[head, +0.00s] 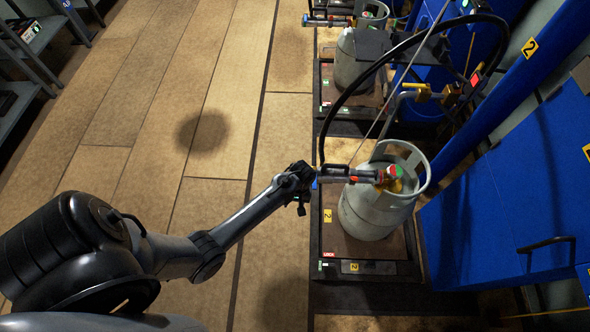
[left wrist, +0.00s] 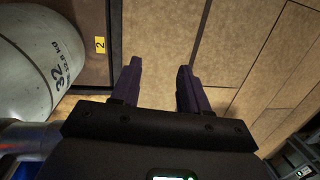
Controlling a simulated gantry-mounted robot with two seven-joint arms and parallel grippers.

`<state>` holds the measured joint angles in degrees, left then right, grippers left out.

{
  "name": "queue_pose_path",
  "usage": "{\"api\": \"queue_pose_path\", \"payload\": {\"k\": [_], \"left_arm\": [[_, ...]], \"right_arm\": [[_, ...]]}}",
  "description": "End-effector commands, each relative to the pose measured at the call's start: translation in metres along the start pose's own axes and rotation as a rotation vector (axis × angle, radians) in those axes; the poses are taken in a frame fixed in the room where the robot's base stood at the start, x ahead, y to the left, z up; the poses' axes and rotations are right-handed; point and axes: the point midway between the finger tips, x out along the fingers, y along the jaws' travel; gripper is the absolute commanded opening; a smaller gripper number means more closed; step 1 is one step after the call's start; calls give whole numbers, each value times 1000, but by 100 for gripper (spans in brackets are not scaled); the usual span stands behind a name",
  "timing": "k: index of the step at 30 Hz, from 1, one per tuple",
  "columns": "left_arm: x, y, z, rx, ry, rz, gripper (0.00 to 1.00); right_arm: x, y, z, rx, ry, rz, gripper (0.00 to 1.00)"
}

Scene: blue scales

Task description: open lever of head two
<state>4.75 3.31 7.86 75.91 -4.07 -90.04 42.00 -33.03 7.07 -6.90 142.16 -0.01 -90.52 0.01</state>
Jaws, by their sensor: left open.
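Filling head two (head: 350,173), a grey tube with orange and blue parts, lies roughly level at the valve of the grey gas cylinder (head: 365,215). Its left end is beside my left gripper (head: 301,190). The lever itself is too small to make out clearly. In the left wrist view my left gripper (left wrist: 159,78) is open, with nothing between its dark fingers. The cylinder (left wrist: 45,55) shows at left there, and a blurred metal tube (left wrist: 28,138) lies at the lower left. I cannot tell whether my gripper touches the head. My right gripper is not in view.
The cylinder stands on scale two (head: 327,238), marked with a yellow label. A black hose (head: 345,93) arches over it. A blue cabinet (head: 500,200) and blue post (head: 500,100) stand at right. Another cylinder (head: 350,65) stands behind.

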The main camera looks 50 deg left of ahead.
Motion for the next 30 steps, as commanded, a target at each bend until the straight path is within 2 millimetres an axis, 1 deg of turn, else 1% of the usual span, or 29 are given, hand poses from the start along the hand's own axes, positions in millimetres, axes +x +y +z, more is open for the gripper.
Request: {"api": "queue_pose_path", "payload": {"k": [1,2,3,5,6,9,12,13,16,19,23,30], "left_arm": [[-40,8,-8,-5,8,20,45],[-52,12,-13,-9,11,28,45],[-69,18,-19,-12,18,42,45],[-93,26,-28,-16,32,63,45],[-109,32,-33,-18,44,77,45],[-139,42,-43,-20,66,104,45],[-159,49,-50,-19,82,121,45],[-163,50,-52,-19,85,125,45],[-166,54,-55,-19,91,131,45],[-158,56,-57,-19,93,133,45],[-139,58,-58,-18,93,132,45],[-100,63,-62,-19,93,131,45]], "right_arm": [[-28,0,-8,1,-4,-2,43],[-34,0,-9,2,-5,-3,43],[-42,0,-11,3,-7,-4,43],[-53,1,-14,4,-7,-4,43],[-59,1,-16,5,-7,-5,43],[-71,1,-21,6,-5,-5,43],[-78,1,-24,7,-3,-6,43],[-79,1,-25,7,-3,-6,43],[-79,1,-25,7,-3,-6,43],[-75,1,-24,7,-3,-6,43],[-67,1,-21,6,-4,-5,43],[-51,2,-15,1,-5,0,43]]}}
